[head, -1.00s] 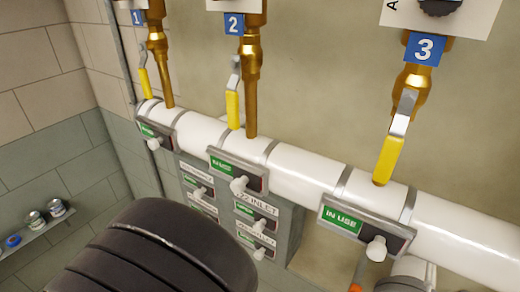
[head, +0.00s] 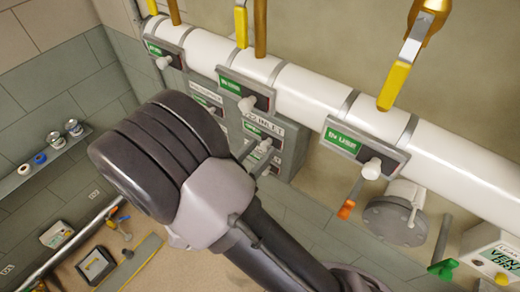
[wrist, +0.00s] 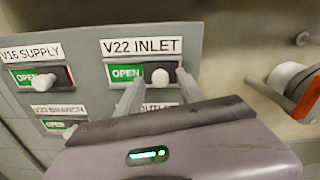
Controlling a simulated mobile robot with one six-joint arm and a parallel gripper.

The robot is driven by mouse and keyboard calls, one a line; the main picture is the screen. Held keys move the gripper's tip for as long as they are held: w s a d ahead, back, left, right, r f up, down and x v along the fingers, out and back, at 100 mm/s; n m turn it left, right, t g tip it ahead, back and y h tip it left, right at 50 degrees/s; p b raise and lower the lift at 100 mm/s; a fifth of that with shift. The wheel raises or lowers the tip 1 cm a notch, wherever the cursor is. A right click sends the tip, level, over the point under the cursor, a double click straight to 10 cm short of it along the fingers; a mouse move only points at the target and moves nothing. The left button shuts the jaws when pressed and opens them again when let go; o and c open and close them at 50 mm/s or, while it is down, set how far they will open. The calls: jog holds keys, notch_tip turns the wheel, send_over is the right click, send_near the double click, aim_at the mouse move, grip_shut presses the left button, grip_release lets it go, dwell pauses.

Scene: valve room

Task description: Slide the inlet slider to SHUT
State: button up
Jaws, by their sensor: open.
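The inlet slider (wrist: 144,75) is under the "V22 INLET" label in the wrist view. A green OPEN field shows at its left, and its white knob (wrist: 160,77) is just right of that field. My gripper (wrist: 160,78) is open, with one grey finger on each side of the knob. I cannot tell whether either finger touches it. In the head view the inlet slider (head: 256,132) is on the grey panel below the white pipe, and my gripper (head: 255,158) is at its knob.
The V16 SUPPLY slider (wrist: 40,76) is to the left, showing OPEN. The V22 BRANCH slider (wrist: 58,126) is below, also showing OPEN. My gripper partly covers an outlet label (wrist: 158,106). An orange-handled valve (wrist: 302,95) stands out at right.

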jog(key=shift+w+d, duration=0.2)
jog(key=shift+w, duration=0.05)
grip_shut()
dwell(1.4)
